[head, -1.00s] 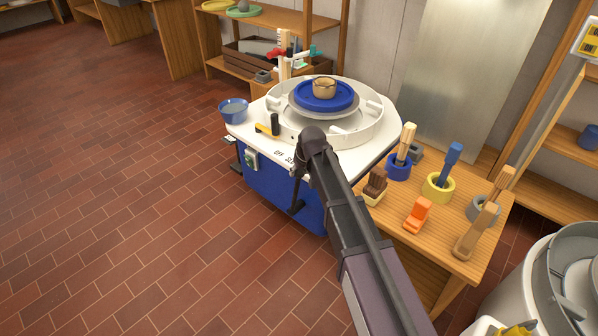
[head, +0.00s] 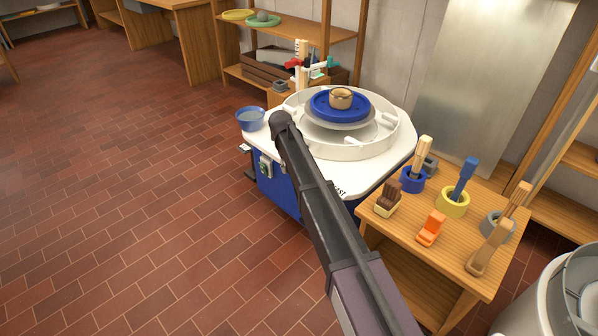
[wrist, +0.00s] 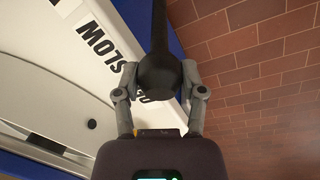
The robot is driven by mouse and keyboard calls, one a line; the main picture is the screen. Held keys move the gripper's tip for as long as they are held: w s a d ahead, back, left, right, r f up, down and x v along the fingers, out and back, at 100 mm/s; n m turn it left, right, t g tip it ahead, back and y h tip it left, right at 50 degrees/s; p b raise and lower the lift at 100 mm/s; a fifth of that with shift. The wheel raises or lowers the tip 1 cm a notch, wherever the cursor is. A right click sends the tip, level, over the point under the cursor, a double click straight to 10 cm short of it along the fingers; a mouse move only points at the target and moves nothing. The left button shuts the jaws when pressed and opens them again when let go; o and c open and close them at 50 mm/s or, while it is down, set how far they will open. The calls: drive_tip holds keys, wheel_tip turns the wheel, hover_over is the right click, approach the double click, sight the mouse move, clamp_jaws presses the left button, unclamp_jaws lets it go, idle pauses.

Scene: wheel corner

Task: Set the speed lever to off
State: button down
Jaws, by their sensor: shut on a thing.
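The speed lever (wrist: 159,68) is a black bar with a thick rounded end in the wrist view. My gripper (wrist: 160,82) is shut on that end, one grey finger on each side. The word SLOW (wrist: 98,40) shows on the white deck to the left. Another label (wrist: 142,98), mostly hidden by the lever and left finger, lies beside the held end. In the head view the blue and white pottery wheel (head: 395,165) stands in the middle. My arm covers the lever and gripper there; the FAST label (head: 338,190) shows beside my arm.
A blue bowl (head: 250,119) sits at the deck's left corner. A clay pot (head: 341,98) stands on the blue wheel disc. A wooden table (head: 405,238) with brushes and tools is close on the right. The brick floor (head: 120,200) at left is open.

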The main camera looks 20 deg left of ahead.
drive_tip(key=shift+w+a+f+g+h+b, duration=0.15)
drive_tip(key=shift+w+a+f+h+b, duration=0.2)
drive_tip(key=shift+a, duration=0.25)
drive_tip(key=shift+w+a+f+g+h+b, duration=0.15)
drive_tip(key=shift+w+a+f+h, duration=0.1)
drive_tip(key=shift+w+a, duration=0.25)
drive_tip(key=shift+r, duration=0.1)
drive_tip(key=shift+c, duration=1.8)
unclamp_jaws()
drive_tip(key=shift+o, duration=1)
drive_tip(key=shift+s, duration=0.1)
